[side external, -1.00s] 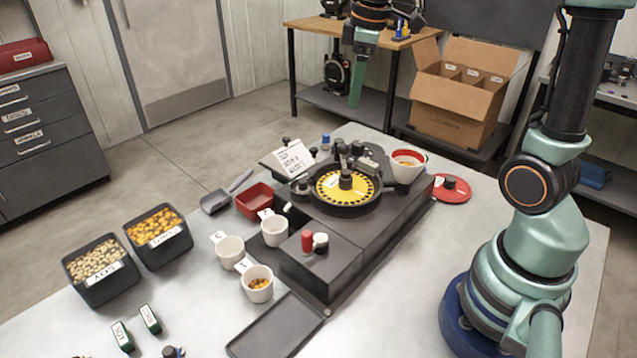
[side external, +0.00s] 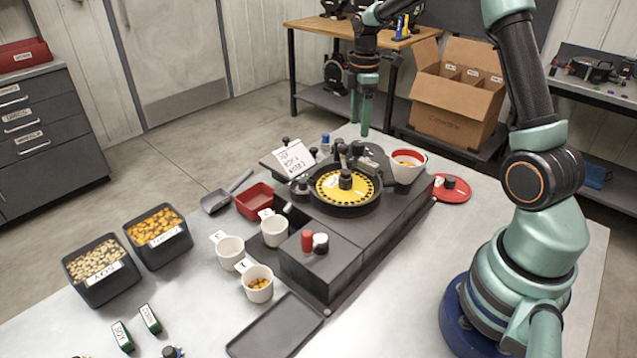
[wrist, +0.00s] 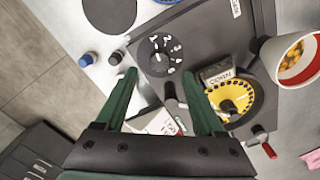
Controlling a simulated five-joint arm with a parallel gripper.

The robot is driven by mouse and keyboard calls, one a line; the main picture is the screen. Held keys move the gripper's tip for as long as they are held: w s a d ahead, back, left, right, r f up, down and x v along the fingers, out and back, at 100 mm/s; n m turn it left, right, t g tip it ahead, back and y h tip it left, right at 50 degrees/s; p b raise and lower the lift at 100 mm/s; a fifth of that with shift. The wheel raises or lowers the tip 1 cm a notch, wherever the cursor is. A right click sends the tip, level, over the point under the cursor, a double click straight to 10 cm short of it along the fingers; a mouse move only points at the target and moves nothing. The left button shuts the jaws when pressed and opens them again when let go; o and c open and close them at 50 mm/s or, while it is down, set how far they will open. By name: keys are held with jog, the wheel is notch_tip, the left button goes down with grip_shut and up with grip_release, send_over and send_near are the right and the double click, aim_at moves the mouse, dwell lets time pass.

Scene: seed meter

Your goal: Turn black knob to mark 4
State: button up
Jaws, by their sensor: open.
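The black knob (wrist: 158,57) sits on a dark dial with white marks around it, on the grey seed meter (side external: 395,215). It shows in the wrist view, just beyond my fingertips; which mark it points at is too small to read. My gripper (side external: 359,126) is open and empty, pointing down above the far end of the meter in the side view. In the wrist view its two green fingers (wrist: 157,74) are spread apart, with the knob between and ahead of their tips. The yellow seed plate (side external: 346,186) lies nearer the camera than the gripper in the side view.
A red-rimmed cup (side external: 407,166) stands on the meter's right, beside a red disc (side external: 452,189). A written card (side external: 292,158) leans at the left. Blue knob (wrist: 86,60) stands beside the meter. White cups (side external: 230,252) and seed bins (side external: 101,270) are at front left.

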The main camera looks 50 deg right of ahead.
aim_at(358, 143)
jog(key=shift+f, duration=2.75)
grip_shut()
